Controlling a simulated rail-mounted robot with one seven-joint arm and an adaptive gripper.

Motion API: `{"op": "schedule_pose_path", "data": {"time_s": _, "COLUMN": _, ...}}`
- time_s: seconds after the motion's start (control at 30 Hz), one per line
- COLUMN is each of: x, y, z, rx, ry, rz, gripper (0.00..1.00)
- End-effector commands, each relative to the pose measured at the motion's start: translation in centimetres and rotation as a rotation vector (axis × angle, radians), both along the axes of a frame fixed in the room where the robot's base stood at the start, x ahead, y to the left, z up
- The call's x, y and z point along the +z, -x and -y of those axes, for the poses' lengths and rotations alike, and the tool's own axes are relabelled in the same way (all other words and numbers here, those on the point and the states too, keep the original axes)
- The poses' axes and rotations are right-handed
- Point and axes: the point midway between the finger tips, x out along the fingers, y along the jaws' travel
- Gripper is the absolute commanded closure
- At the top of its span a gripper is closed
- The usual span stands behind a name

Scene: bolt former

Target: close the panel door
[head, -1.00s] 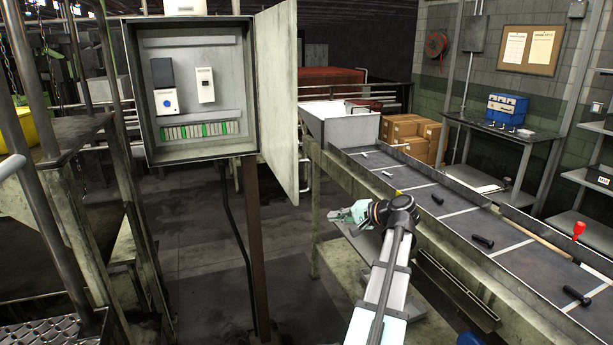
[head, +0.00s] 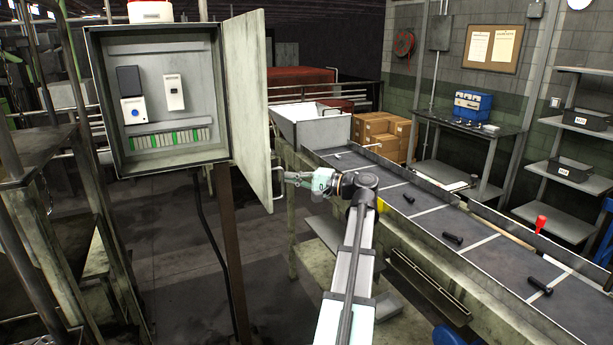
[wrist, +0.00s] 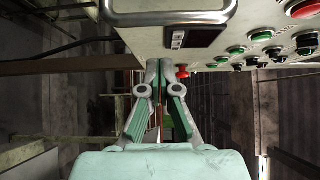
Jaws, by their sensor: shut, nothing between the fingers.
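The grey panel cabinet (head: 110,90) stands on a post with its door (head: 248,110) swung wide open to the right. In the wrist view the door's outer face (wrist: 140,38) carries a metal bar handle (wrist: 170,17), a small display and several red and green buttons. In the head view the handle (head: 279,186) shows at the door's right edge. My gripper (head: 288,177) is just right of the door edge, near the handle. In the wrist view my gripper's fingertips (wrist: 158,66) are together and empty, in front of the door's lower edge; contact cannot be told.
A conveyor (head: 400,190) with several dark bolts runs at the right, close to my arm. A hopper (head: 312,125) stands at its far end. Metal framework (head: 60,180) is at the left. The space before the open cabinet looks clear.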

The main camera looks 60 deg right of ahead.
Motion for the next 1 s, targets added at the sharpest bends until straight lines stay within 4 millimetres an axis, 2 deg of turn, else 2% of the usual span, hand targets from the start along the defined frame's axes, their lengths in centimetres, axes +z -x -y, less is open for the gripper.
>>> {"op": "schedule_pose_path", "data": {"time_s": 0.1, "x": 0.2, "y": -2.3, "z": -0.5, "rx": 0.002, "ry": -0.001, "rz": -0.001, "gripper": 1.0}}
{"op": "schedule_pose_path", "data": {"time_s": 0.2, "x": 0.2, "y": -2.9, "z": -2.0, "rx": 0.002, "ry": -0.001, "rz": -0.001, "gripper": 1.0}}
{"op": "schedule_pose_path", "data": {"time_s": 0.33, "x": 0.2, "y": -3.7, "z": -3.1, "rx": 0.0, "ry": -0.001, "rz": 0.0, "gripper": 1.0}}
{"op": "schedule_pose_path", "data": {"time_s": 0.57, "x": 0.0, "y": -4.2, "z": -3.7, "rx": 0.0, "ry": 0.0, "rz": -0.001, "gripper": 1.0}}
{"op": "schedule_pose_path", "data": {"time_s": 1.0, "x": -0.1, "y": -3.9, "z": -3.8, "rx": -0.019, "ry": 0.0, "rz": 0.0, "gripper": 1.0}}
